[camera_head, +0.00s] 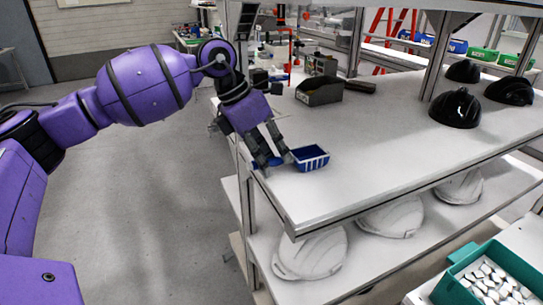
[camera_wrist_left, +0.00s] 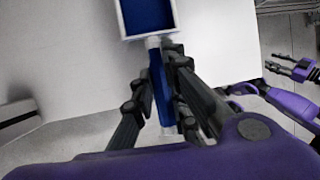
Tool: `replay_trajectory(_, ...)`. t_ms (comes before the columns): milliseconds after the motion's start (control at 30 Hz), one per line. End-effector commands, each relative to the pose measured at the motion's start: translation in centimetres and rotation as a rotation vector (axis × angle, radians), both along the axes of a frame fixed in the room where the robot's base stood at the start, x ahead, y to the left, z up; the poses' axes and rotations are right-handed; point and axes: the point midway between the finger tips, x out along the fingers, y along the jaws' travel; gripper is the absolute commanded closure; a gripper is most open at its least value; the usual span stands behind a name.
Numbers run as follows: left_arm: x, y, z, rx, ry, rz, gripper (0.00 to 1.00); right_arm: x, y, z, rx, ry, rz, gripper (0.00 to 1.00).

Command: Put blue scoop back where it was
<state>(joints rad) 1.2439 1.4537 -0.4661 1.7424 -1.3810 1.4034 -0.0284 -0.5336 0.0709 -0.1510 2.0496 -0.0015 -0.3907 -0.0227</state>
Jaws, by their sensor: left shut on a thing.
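The blue scoop (camera_head: 310,157) has a boxy blue bowl with a pale rim and is at the left edge of the white table top. In the left wrist view its bowl (camera_wrist_left: 147,18) is at the top and its blue handle runs down between my fingers. My left gripper (camera_head: 276,160) is shut on that handle, which its fingers partly hide in the head view. I cannot tell whether the scoop rests on the table or hangs just above it. My right gripper (camera_wrist_left: 288,68) shows at the right of the left wrist view, apart from the scoop, its fingers spread and empty.
The white table (camera_head: 390,140) is clear right of the scoop. Black helmet shells (camera_head: 456,108) sit at the right. White shells (camera_head: 312,252) lie on the lower shelf. A green crate (camera_head: 490,278) with small white parts is at bottom right.

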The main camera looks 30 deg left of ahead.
Motion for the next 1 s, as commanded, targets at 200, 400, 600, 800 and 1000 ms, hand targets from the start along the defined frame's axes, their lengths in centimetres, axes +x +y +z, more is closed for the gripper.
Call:
replay_trajectory(200, 0.0, 0.0, -0.1, 0.001, 0.001, 0.000, 0.68, 0.4, 0.0, 0.0, 0.000, -0.006, 0.002, 0.60)
replay_trajectory(400, 0.0, 0.0, -0.1, -0.001, 0.001, 0.000, 0.68, 0.3, 0.0, 0.0, 0.000, -0.005, 0.002, 0.60)
replay_trajectory(600, -0.1, 0.4, 1.0, 0.000, -0.001, 0.001, 0.68, 0.1, 0.0, 0.0, -0.001, -0.002, 0.001, 0.60)
replay_trajectory(800, -0.9, 1.9, 4.6, 0.001, -0.003, 0.002, 0.68, -0.2, -0.1, -0.1, -0.001, 0.004, -0.001, 0.60)
replay_trajectory(1000, -1.8, 3.5, 8.4, -0.001, -0.002, 0.002, 0.68, -0.4, -0.1, -0.1, -0.002, 0.007, -0.001, 0.60)
